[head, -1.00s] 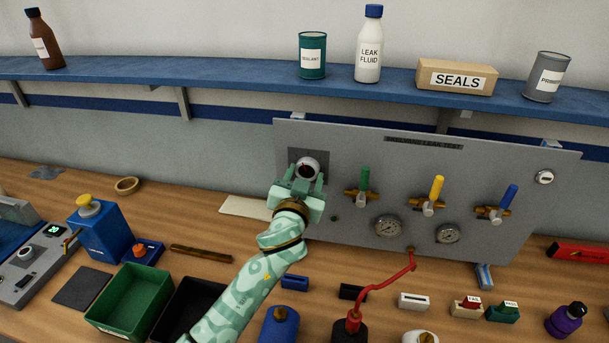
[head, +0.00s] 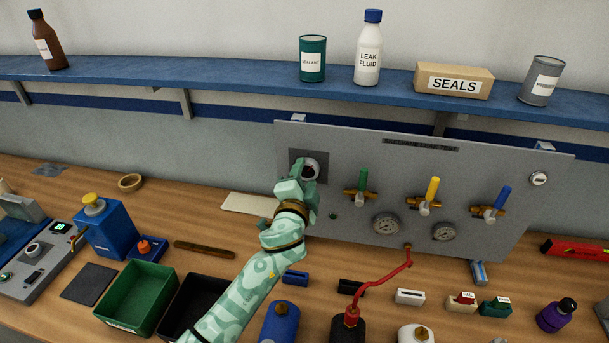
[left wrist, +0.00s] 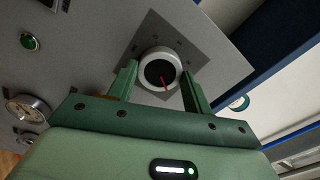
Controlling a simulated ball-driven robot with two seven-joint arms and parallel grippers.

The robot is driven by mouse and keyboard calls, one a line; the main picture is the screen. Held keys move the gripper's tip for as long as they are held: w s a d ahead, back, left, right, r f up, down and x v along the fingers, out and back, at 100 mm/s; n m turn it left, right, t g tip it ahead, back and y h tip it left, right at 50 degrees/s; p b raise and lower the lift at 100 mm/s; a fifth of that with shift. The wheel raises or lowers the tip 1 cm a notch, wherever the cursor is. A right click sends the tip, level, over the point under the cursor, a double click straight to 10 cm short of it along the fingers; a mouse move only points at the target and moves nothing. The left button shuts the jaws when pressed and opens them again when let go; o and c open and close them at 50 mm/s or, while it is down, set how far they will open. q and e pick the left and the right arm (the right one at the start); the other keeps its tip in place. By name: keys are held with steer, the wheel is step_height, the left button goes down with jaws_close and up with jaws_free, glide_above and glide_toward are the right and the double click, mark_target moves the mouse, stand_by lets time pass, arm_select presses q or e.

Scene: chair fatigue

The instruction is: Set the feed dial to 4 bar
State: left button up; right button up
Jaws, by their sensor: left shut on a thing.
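The feed dial (head: 311,167) is a round knob with a pale rim and dark face, on a dark square plate at the left of the grey panel (head: 500,160). My left gripper (head: 306,178) is shut on the dial and partly hides it in the head view. In the left wrist view the dial (left wrist: 160,71) sits between the two green fingers, and its red pointer aims down and slightly right in that picture. The scale marks are too small to read. My right gripper is not in view.
Green (head: 362,181), yellow (head: 432,190) and blue (head: 503,197) valve handles and two gauges (head: 386,223) (head: 443,231) sit right of the dial. A red hose (head: 385,276) rises to the panel. Bins and fittings crowd the bench below; a blue shelf (head: 230,75) runs above.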

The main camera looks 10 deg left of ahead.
arm_select(q)
steer(key=shift+m, duration=1.1)
steer(key=shift+f, duration=0.1)
steer(key=o, duration=1)
steer(key=s, duration=1.6)
steer(key=shift+s, duration=0.2)
